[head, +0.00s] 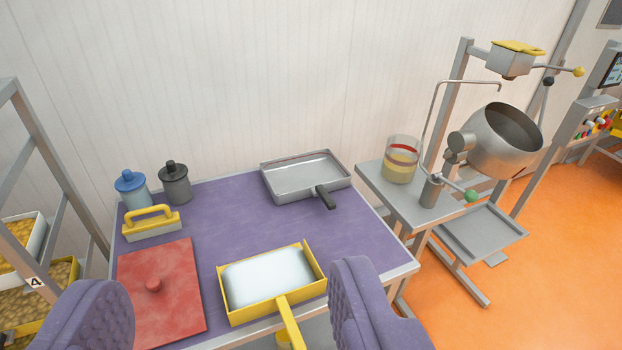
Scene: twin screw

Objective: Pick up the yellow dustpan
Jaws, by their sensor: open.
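The yellow dustpan (234,316) lies on the purple-topped table (230,212) near its front edge. Its pan holds a pale white block or heap, and its yellow handle points toward me past the table edge. My gripper (232,318) shows as two purple padded fingers at the bottom of the view, wide apart and empty. The dustpan lies between and beyond the fingers, closer to the right one. I cannot tell whether the right finger touches it. The lower end of the handle runs to the bottom of the picture.
A red board with a knob (165,283) lies left of the dustpan. A yellow-handled brush or scraper (152,223), blue jar (131,188) and dark jar (174,184) stand behind. A grey tray (300,177) lies at the back. A side stand (410,204) and left rack flank the table.

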